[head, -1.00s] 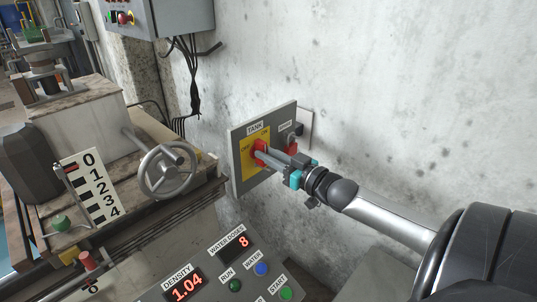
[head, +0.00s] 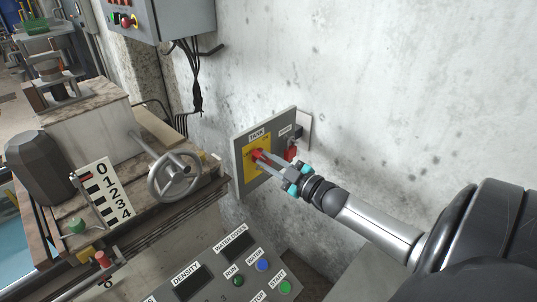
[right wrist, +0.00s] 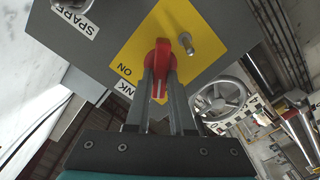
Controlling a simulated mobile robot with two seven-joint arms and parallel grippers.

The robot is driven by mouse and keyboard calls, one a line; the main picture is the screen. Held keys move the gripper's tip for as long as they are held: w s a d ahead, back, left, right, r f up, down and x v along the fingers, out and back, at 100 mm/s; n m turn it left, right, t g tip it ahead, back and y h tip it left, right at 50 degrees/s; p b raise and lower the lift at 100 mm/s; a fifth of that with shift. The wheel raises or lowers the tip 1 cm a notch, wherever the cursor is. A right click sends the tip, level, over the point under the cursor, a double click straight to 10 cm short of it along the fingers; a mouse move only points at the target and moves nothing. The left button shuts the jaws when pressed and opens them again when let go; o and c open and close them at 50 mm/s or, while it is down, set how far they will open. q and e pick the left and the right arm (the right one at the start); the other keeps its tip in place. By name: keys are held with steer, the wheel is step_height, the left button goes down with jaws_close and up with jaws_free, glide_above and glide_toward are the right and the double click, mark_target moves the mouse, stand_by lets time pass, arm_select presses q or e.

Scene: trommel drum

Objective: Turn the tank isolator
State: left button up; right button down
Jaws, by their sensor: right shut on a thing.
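The tank isolator is a red handle (head: 258,154) on a yellow plate (head: 250,172), on a grey wall panel (head: 240,166) labelled TANK. My right gripper (head: 266,157) comes in from the right and is shut on the red handle. In the right wrist view, the red handle (right wrist: 163,50) sits between the two grey fingers of my right gripper (right wrist: 160,88), with an ON label (right wrist: 124,70) beside it. A metal stud (right wrist: 185,43) stands out of the yellow plate. The fingers hide part of the handle. My left gripper is not in view.
A second red switch (head: 291,153) by the SPARE label is close beside my right gripper. A grey handwheel (head: 174,177) is to the left. The control console (head: 215,262), with dark displays, is below. A grey box (head: 165,15) hangs above.

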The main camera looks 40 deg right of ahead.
steer(key=n+p, duration=0.1)
steer(key=n, duration=0.1)
steer(key=shift+a+n, duration=0.1)
steer(key=shift+n, duration=0.3)
steer(key=shift+f+n+p, duration=0.15)
steer(key=shift+n+p, duration=0.15)
steer(key=shift+n, duration=0.5)
steer(key=n, duration=0.2)
steer(key=shift+a+f+n, duration=0.1)
steer(key=shift+n, duration=0.2)
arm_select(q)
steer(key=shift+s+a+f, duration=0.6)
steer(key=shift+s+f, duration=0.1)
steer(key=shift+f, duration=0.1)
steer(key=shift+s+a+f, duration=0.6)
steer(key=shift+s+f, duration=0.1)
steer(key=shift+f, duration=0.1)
arm_select(e)
steer(key=shift+f+n, duration=0.1)
steer(key=shift+n, duration=1.5)
steer(key=c, duration=0.8)
jaws_free()
steer(key=shift+s, duration=0.1)
